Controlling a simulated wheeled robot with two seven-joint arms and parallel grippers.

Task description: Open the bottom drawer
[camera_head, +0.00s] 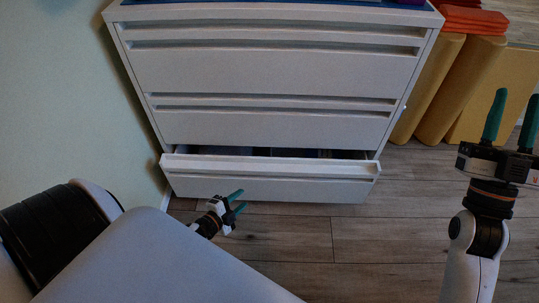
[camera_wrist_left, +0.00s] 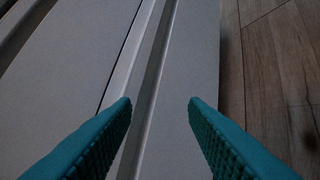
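The bottom drawer (camera_head: 270,188) of the white chest is pulled partly out, and a dark gap with some contents shows above its front. My left gripper (camera_head: 240,201) is low in front of the drawer front, left of its middle, with its teal fingers apart and nothing between them. In the left wrist view, the open fingers (camera_wrist_left: 160,108) face the drawer front (camera_wrist_left: 185,70) and its long grooved handle edge; I cannot tell whether they touch it. My right gripper (camera_head: 512,122) is raised at the far right, fingers apart and empty, away from the chest.
The white chest (camera_head: 270,70) has more drawers above, all closed. Yellow rolls (camera_head: 445,85) and folded orange items (camera_head: 472,20) stand to its right. A pale green wall (camera_head: 60,100) is at the left. The wooden floor (camera_head: 330,235) in front is clear.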

